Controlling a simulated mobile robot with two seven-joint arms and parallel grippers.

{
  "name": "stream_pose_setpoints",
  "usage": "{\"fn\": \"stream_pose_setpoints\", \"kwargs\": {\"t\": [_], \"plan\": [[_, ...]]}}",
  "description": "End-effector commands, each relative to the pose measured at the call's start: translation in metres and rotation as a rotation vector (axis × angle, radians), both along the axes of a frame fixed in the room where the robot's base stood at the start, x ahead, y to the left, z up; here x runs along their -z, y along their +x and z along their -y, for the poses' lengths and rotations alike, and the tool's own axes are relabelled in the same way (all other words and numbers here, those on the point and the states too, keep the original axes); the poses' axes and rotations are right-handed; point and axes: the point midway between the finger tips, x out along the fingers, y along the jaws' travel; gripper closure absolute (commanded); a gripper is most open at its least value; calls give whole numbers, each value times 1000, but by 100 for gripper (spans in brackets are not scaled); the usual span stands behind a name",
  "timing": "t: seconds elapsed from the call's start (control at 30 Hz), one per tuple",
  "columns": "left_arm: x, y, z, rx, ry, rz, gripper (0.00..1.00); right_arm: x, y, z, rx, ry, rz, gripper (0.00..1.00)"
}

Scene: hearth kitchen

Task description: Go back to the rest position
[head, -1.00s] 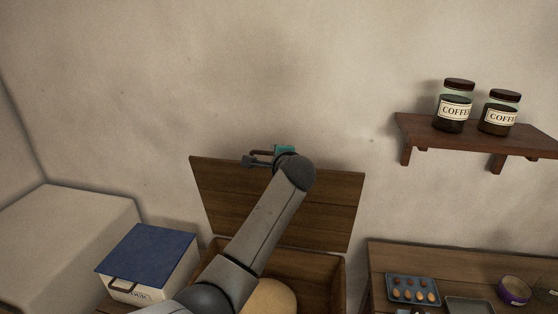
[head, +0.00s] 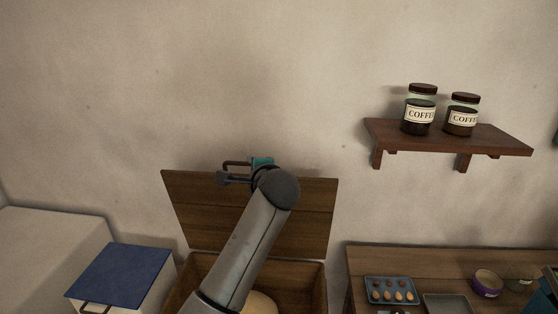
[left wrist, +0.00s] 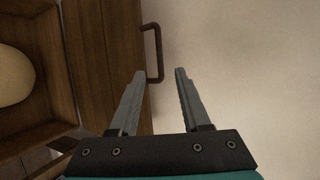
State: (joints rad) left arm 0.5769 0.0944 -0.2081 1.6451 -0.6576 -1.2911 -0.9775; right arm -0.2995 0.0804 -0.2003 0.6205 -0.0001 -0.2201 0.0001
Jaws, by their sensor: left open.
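My left gripper (head: 224,176) is at the upper edge of the raised wooden lid (head: 300,215) of a chest. In the left wrist view its two grey fingers (left wrist: 160,72) are apart with nothing gripped. The lid's brown handle (left wrist: 158,50) appears by the fingertips, partly between them in the picture; I cannot tell whether they touch. My left forearm crosses in front of the lid and the chest (head: 318,290). My right gripper is not in view.
A rounded pale thing (head: 262,303) lies inside the chest. A blue-lidded box (head: 122,272) stands to the left. On the right, a wooden table (head: 400,258) holds an egg tray (head: 390,290) and a purple-sided bowl (head: 487,284). Above, a shelf (head: 450,137) carries two coffee jars (head: 419,112).

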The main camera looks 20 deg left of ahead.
Motion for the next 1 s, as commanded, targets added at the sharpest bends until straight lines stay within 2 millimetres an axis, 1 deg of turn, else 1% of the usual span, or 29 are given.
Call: {"fn": "stream_pose_setpoints", "kwargs": {"t": [0.1, 0.17, 0.27, 0.37, 0.4, 0.47, 0.5, 0.57, 0.6, 0.67, 0.7, 0.83, 0.9, 1.0], "plan": [[1, 0, 0, 0, -4, -1, 53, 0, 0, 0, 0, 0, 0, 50], [7, -4, 1, -1, -20, -3, 53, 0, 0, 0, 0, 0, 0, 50], [32, -17, 5, -5, -89, -14, 53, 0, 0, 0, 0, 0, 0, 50], [71, -43, 13, -20, -213, -33, 53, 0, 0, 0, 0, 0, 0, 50], [88, -56, 17, -31, -274, -41, 53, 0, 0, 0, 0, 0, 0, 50], [113, -79, 23, -52, -365, -58, 53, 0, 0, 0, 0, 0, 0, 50], [128, -94, 27, -68, -426, -67, 53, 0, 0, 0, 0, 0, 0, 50], [149, -118, 34, -95, -515, -86, 53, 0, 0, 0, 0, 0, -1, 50], [161, -134, 39, -116, -573, -98, 53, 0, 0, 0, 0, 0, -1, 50], [179, -160, 46, -151, -659, -119, 53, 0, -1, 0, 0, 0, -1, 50], [189, -177, 50, -178, -715, -133, 53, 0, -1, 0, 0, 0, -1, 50], [215, -235, 66, -272, -883, -184, 53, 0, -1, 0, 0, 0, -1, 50], [224, -263, 73, -321, -959, -209, 53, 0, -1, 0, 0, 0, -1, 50], [231, -295, 82, -387, -1043, -238, 53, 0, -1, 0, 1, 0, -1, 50]]}}
